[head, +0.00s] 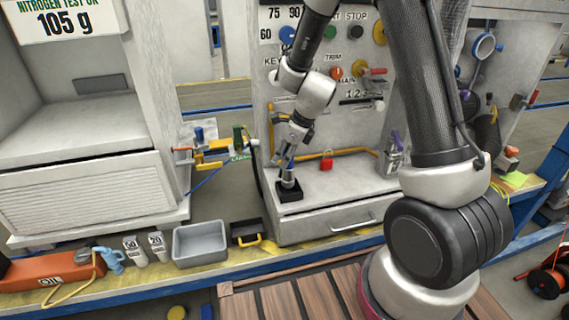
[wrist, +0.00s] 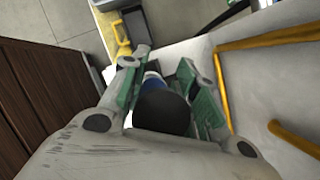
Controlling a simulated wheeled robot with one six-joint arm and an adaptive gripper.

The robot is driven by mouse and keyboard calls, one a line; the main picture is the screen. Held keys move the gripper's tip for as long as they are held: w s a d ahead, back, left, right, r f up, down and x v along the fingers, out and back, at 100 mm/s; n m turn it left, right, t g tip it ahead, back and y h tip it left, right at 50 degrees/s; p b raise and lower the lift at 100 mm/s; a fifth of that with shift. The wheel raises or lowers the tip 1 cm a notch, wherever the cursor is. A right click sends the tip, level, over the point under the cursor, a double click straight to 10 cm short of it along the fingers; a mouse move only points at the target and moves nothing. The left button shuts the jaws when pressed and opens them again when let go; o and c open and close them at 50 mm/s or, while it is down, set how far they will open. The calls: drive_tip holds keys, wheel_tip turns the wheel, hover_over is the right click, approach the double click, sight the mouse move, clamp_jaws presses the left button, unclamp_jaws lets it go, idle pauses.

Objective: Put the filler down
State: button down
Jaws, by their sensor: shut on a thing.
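My gripper (head: 287,160) points down at the left part of the cabinet's grey shelf. It is shut on the filler, which has a dark round top (wrist: 162,110) and a blue and white part beyond it in the wrist view. The green finger pads sit on either side of it. In the head view, the filler's grey lower part (head: 288,180) shows below my fingers, right at a black square holder (head: 289,191) on the shelf. I cannot tell whether the filler rests in the holder or hangs just above it.
A red padlock (head: 326,160) and a yellow pipe (head: 345,151) are behind and right of my gripper. A valve assembly (head: 218,149) juts out at the left. A grey bin (head: 200,243) and a black tray with a yellow handle (head: 247,233) stand below. The shelf's front right is clear.

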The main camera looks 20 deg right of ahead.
drive_tip(key=shift+f, duration=1.1)
drive_tip(key=shift+f, duration=0.1)
drive_tip(key=c, duration=1.1)
unclamp_jaws()
drive_tip(key=s+d+r+n, duration=0.3)
drive_tip(key=s+r+n, duration=0.1)
drive_tip(key=r, duration=0.4)
drive_tip(key=s+d+r+n+h, duration=0.1)
drive_tip(key=s+d+r+n, duration=0.2)
drive_tip(key=s+r, duration=0.3)
drive_tip(key=s+d+r+n, duration=0.3)
drive_tip(key=r+n, duration=0.1)
drive_tip(key=r, duration=0.5)
drive_tip(key=s+d+r+n+h, duration=0.1)
drive_tip(key=s+d+r+n, duration=0.1)
drive_tip(key=s+d+n, duration=0.2)
drive_tip(key=s+d+r+n+t+h, duration=0.1)
drive_tip(key=s+d+n, duration=0.3)
drive_tip(key=s+n, duration=0.5)
drive_tip(key=shift+s+r+n+t+h, duration=0.3)
drive_tip(key=shift+s+r+n+h, duration=0.1)
drive_tip(key=shift+s+r, duration=0.55)
